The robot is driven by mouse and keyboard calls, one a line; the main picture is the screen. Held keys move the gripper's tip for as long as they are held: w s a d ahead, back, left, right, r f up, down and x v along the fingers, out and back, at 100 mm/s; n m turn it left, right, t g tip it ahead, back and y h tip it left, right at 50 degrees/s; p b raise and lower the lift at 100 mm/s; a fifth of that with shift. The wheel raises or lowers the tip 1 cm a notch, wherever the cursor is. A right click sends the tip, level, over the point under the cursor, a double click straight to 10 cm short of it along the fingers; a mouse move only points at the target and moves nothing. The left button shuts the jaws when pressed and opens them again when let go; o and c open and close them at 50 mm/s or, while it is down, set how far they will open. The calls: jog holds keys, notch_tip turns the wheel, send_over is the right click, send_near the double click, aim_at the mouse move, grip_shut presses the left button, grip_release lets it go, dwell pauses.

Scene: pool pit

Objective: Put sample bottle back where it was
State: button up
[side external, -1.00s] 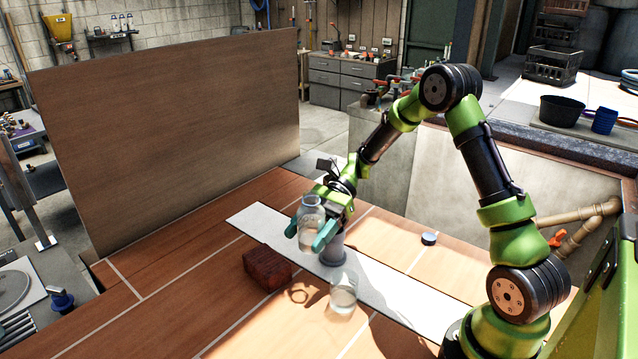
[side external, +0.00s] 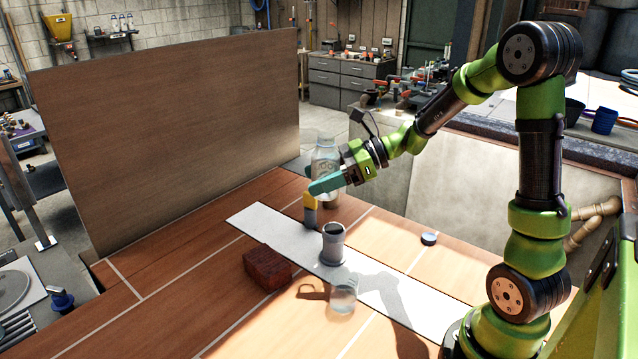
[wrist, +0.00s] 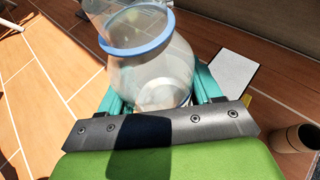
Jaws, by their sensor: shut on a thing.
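A clear bottle (side external: 326,162) is held upright or nearly so in my gripper (side external: 328,185), raised above the table. In the wrist view the bottle (wrist: 155,65) fills the space between the teal fingers (wrist: 160,92), with a blue ring around its neck. My gripper is shut on it. The fingers hide part of its lower body in the side view. A second clear glass container (side external: 343,296) stands on the table at the front edge of a pale strip (side external: 384,297).
A grey open-topped cylinder (side external: 333,246) stands on the strip, with a yellow-topped item (side external: 310,207) behind it. A dark red-brown block (side external: 267,266) is left of the strip. A tall wooden panel (side external: 170,140) rises behind.

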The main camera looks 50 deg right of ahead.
jog(key=s+d+f+m+t+h, duration=0.2)
jog(key=d+f+m+h, duration=0.2)
jog(key=d, duration=0.3)
jog(key=s+d+f+m+t+h, duration=0.2)
jog(key=d+f+m+h, duration=0.2)
jog(key=d, duration=0.4)
jog(key=shift+s+f+m+h, duration=0.25)
jog(key=shift+f+m+h, duration=0.15)
jog(key=shift+h, duration=0.2)
jog(key=shift+f, duration=4.8)
jog(key=shift+f, duration=0.1)
jog(key=shift+f, duration=0.1)
jog(key=o, duration=1.1)
jog(key=shift+o, duration=0.2)
